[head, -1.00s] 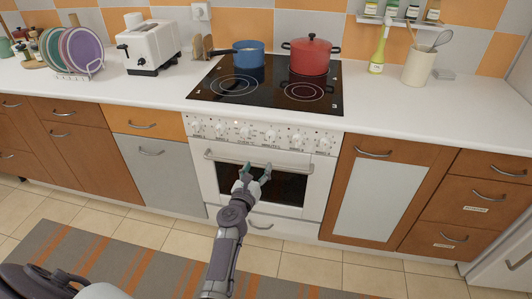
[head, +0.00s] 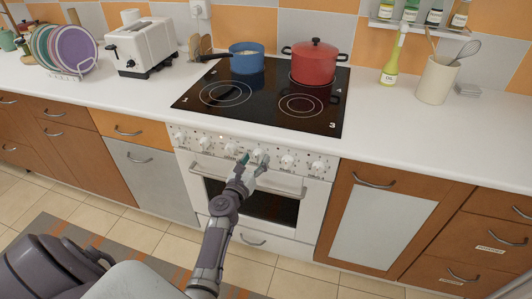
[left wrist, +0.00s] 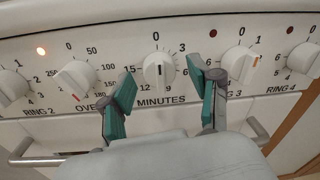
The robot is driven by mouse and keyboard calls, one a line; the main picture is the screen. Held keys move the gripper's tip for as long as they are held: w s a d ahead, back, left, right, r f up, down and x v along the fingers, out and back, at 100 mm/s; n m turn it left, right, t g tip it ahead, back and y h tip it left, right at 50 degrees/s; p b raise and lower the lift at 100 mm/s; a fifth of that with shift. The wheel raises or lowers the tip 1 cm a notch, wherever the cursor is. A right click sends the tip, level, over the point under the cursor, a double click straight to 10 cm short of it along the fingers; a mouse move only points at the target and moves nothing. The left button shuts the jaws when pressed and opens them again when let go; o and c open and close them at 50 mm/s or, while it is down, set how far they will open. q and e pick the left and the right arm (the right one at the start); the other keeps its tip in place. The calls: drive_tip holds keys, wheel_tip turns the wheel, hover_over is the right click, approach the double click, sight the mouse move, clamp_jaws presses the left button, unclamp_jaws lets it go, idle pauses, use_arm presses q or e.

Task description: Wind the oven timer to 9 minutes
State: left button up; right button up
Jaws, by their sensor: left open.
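The oven timer knob (left wrist: 159,70), a white dial, is above the word MINUTES in the left wrist view, with 0 at its top and numbers up to 15 around it. Its grip bar stands upright, seemingly toward 0. In the head view the timer knob (head: 258,155) is on the oven's front panel. My left gripper (head: 253,161) is open and empty just in front of it. In the left wrist view its teal-padded fingers (left wrist: 162,85) stand on either side of the knob, apart from it. My right gripper is not in view.
The oven temperature knob (left wrist: 76,78) is left of the timer and the RING 3 knob (left wrist: 238,65) is close by the right finger. A small orange light (left wrist: 41,51) glows at the left. The oven door handle (head: 285,191) runs below. A red pot (head: 313,63) and blue pan (head: 246,58) stand on the hob.

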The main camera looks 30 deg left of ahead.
use_arm(q)
drive_tip(key=shift+w+a, duration=0.1)
drive_tip(key=shift+w, duration=0.05)
drive_tip(key=shift+r, duration=0.1)
drive_tip(key=shift+c, duration=0.7)
drive_tip(key=c, duration=1)
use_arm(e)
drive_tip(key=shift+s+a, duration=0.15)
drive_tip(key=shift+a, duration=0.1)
use_arm(q)
drive_tip(key=shift+m, duration=0.3)
